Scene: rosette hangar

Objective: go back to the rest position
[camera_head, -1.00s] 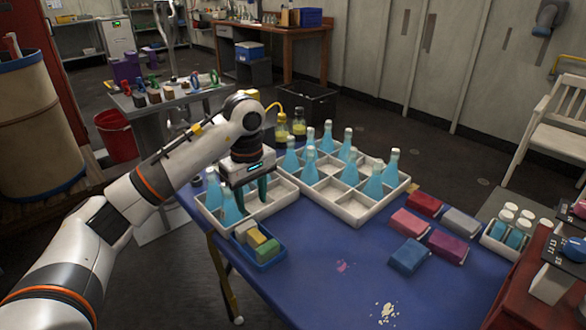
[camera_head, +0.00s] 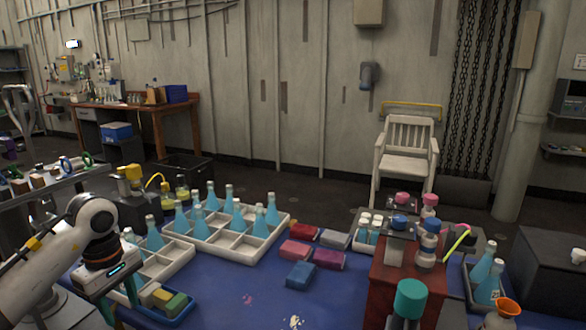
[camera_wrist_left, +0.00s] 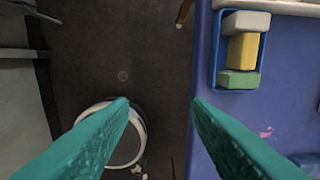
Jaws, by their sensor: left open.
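My left gripper (camera_head: 118,294) is at the lower left of the head view, with its teal fingers apart and nothing between them. In the left wrist view the two fingers (camera_wrist_left: 160,103) are spread over dark floor, beside the left edge of the blue table (camera_wrist_left: 202,140). A small blue tray (camera_wrist_left: 217,55) with white, yellow and green blocks lies on the table, to the right of the fingers. The same tray shows in the head view (camera_head: 184,318), right of the gripper. My right gripper is not in view.
White divided crates (camera_head: 240,258) with blue flasks stand close behind the gripper. Coloured blocks (camera_head: 300,275) lie mid-table. A red stand (camera_head: 392,285) with bottles is at the right. A grey side table (camera_head: 60,183) stands at the left.

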